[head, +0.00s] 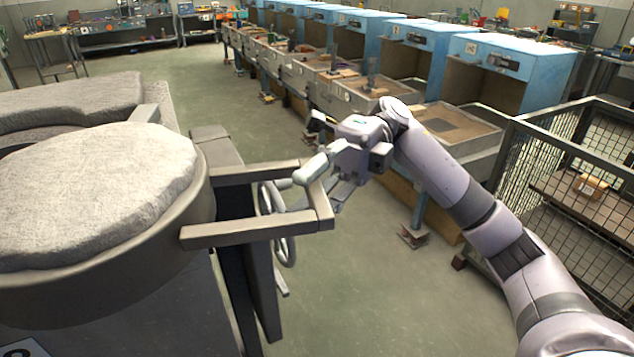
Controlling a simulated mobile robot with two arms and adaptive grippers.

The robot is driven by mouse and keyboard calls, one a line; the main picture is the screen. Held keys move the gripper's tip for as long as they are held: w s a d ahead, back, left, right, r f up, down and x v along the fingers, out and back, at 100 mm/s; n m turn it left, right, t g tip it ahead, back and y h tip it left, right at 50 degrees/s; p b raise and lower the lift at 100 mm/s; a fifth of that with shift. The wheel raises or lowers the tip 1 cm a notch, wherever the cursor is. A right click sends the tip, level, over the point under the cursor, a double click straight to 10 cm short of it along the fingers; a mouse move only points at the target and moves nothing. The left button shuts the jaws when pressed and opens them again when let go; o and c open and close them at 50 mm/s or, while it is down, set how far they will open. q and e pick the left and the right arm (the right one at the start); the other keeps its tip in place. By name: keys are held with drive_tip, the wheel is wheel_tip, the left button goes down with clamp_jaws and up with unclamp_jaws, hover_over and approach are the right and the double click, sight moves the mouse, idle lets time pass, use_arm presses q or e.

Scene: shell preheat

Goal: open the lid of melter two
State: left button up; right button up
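A melter (170,310) with a round grey lid stands at the left, its label cut off at the bottom edge. The lid (90,190) has a rough, pale, padded top and lies flat. A U-shaped handle (250,228) of square bar sticks out from the lid's rim to the right. My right gripper (319,188) is at the handle's outer end. Its fingers look spread, one tip above the inner side of the end bar and the other on its outer side. I cannot see whether they touch the bar. My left gripper is out of view.
A handwheel (280,222) is partly hidden behind the handle. A row of blue-hooded benches (510,75) runs along the right, with a mesh cage (590,150) holding a small box (590,186). Another padded lid (70,100) lies behind. The middle floor is clear.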

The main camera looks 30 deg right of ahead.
drive_tip(key=v, duration=1.2)
drive_tip(key=shift+r, duration=0.1)
